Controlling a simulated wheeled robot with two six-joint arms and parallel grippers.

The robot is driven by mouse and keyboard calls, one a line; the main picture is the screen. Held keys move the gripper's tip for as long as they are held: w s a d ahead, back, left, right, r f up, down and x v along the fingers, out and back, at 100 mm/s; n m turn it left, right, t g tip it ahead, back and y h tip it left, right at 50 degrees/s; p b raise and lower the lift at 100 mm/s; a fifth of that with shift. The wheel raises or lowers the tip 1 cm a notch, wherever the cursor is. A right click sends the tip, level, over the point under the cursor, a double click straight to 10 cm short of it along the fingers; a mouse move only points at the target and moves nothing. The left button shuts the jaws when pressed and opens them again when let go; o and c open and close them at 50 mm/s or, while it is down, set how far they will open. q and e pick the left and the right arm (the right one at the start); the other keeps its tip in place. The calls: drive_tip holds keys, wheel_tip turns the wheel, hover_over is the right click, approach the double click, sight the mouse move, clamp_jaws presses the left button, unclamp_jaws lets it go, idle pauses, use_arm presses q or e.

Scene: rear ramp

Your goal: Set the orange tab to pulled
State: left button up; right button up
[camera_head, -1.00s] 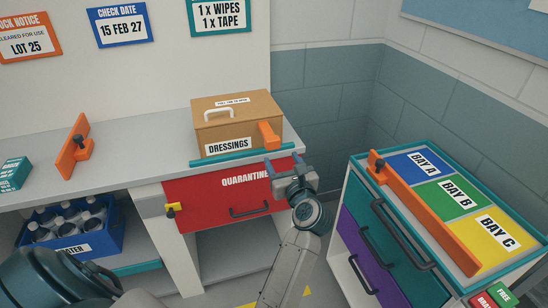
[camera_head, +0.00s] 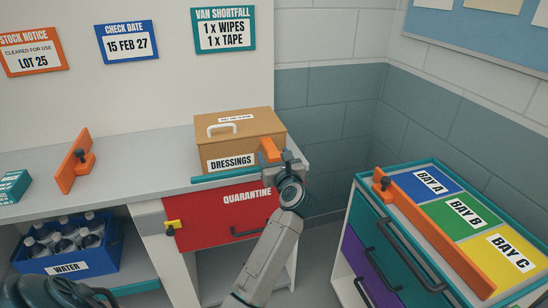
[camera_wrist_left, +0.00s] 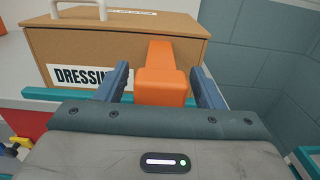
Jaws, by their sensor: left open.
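The orange tab (camera_head: 268,149) sticks out from the front right part of the brown dressings box (camera_head: 245,139), which stands on the grey counter. My left gripper (camera_head: 283,158) is at the tab. In the left wrist view, the tab (camera_wrist_left: 162,85) lies between the two blue fingers of my left gripper (camera_wrist_left: 160,71), with a gap visible on each side. The jaws are open and not closed on it. In the head view the gripper hides the tab's lower right part. My right gripper is not in view.
A teal strip (camera_head: 225,178) runs along the counter edge below the box. The red quarantine drawer (camera_head: 205,225) is under it. A bay cabinet (camera_head: 355,222) with an orange bar stands to the right. A separate orange piece (camera_head: 72,165) is on the counter at left.

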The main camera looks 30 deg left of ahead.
use_arm(q)
drive_tip(key=shift+w+a, duration=0.15)
drive_tip(key=shift+c, duration=0.2)
clamp_jaws()
drive_tip(key=shift+s+d+f, duration=0.1)
drive_tip(key=shift+s+d, duration=0.35)
drive_tip(key=shift+d, duration=0.05)
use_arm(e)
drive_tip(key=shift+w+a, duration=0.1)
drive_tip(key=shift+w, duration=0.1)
use_arm(q)
drive_tip(key=shift+c, duration=1)
unclamp_jaws()
drive_tip(key=shift+o, duration=1.2)
drive_tip(key=shift+d, duration=0.1)
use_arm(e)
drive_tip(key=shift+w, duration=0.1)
